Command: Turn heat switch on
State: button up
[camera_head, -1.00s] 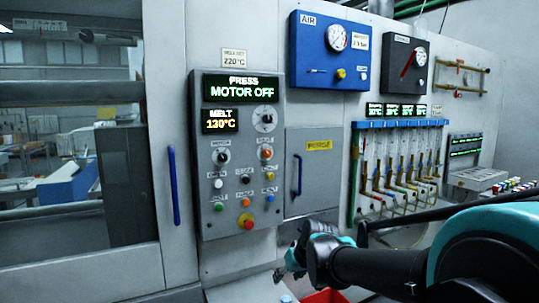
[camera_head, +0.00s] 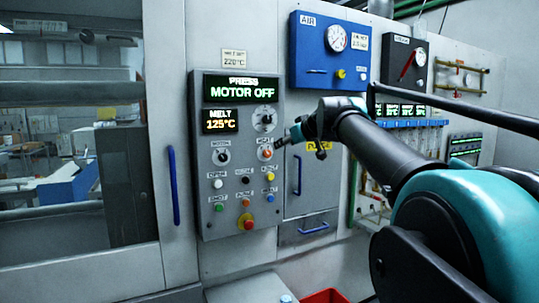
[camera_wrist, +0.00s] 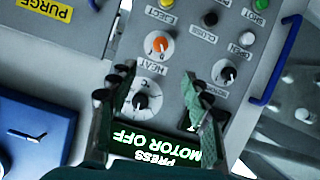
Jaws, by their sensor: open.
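The heat switch (camera_head: 265,153) is an orange knob labelled HEAT on the grey control panel (camera_head: 238,225), right of the motor knob (camera_head: 222,156). In the wrist view the heat switch (camera_wrist: 159,45) shows upside down, with a white ring around it, just beyond the fingertips. My gripper (camera_head: 281,143) is beside the heat switch in the head view, close to its upper right. In the wrist view my gripper (camera_wrist: 158,82) is open and empty, its two fingers spread apart. A black dial (camera_wrist: 142,101) on the panel shows between the fingers. Contact with the panel cannot be made out.
The display (camera_head: 240,90) reads motor off, and the melt display (camera_head: 221,121) reads 125 °C. A purge door with a blue handle (camera_head: 297,175) is right of the panel.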

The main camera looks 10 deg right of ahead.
aim_at(268, 154)
jog(key=x, duration=1.5)
jog(key=shift+w+f, duration=0.15)
jog(key=shift+w, duration=0.1)
grip_shut()
